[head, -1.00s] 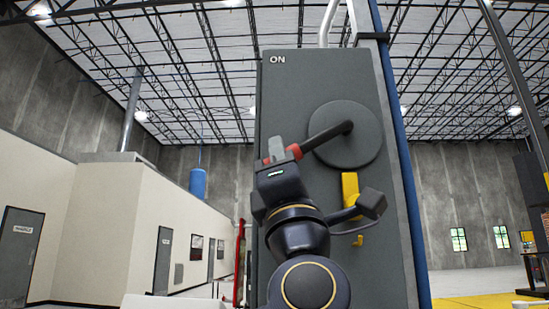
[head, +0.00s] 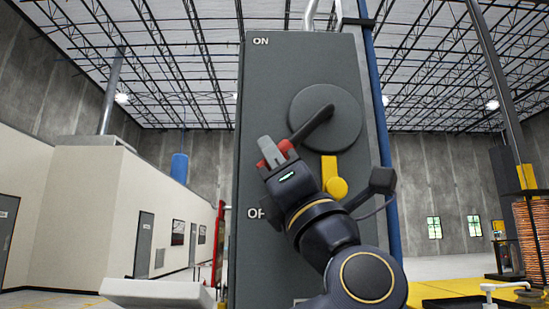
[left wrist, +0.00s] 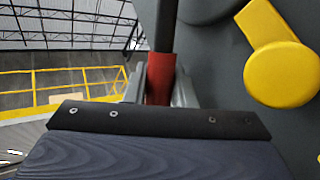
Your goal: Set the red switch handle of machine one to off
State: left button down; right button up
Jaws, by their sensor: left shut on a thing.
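The switch handle is a dark lever (head: 314,126) on a round grey disc (head: 345,112), with a red grip (head: 285,147) at its outer end. It points down and left from the disc, between the ON label (head: 260,41) at the top and the partly hidden OFF label (head: 253,213) lower down. My left gripper (head: 271,153) is shut on the red grip, partly covering it. In the left wrist view the red grip (left wrist: 160,82) stands between the two grey fingers. My right gripper is in neither view.
The tall grey machine panel (head: 262,95) fills the middle. A yellow latch (head: 332,176) hangs below the disc, close to my left wrist; it also shows in the left wrist view (left wrist: 277,65). A blue post (head: 376,105) runs along the panel's right edge.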

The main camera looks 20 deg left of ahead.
pick_arm(q)
jog(key=c, duration=1.5)
grip_release()
jog(key=shift+f, duration=0.1)
jog(key=b+v, duration=0.2)
jog(key=v, duration=0.5)
jog(key=shift+d+f+b, duration=0.25)
jog(key=shift+f+b, duration=0.05)
jog(key=shift+b, duration=0.05)
jog(key=shift+s, duration=0.15)
